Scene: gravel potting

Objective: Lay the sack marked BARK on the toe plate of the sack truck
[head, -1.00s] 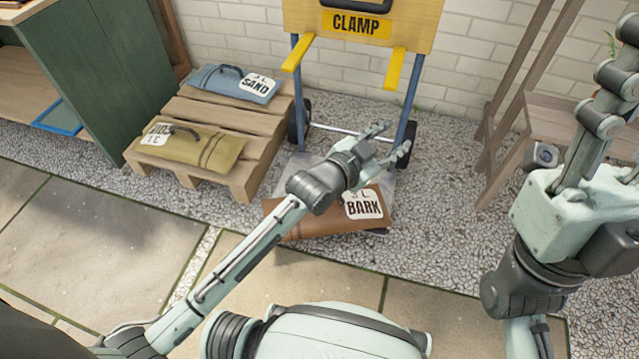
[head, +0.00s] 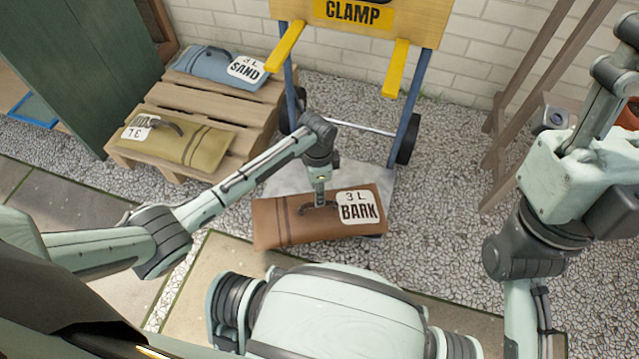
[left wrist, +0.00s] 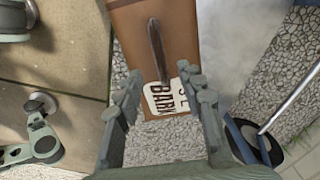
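The brown sack marked BARK (head: 285,225) lies flat at the front of the sack truck's grey toe plate (head: 290,178). It covers the plate's front part, and its left end reaches out past the plate. How much rests on the plate is hidden. My left gripper (head: 319,200) points down at the sack's dark handle. In the left wrist view, its fingers (left wrist: 162,95) are spread, with the handle (left wrist: 157,45) ahead between them and the BARK label below it.
The truck's board marked CLAMP (head: 350,14) has two yellow arms over the plate. A wooden pallet (head: 150,165) at the left carries a blue SAND sack (head: 205,65) and an olive sack (head: 190,145). A wooden stand (head: 520,110) is at the right. Gravel between is clear.

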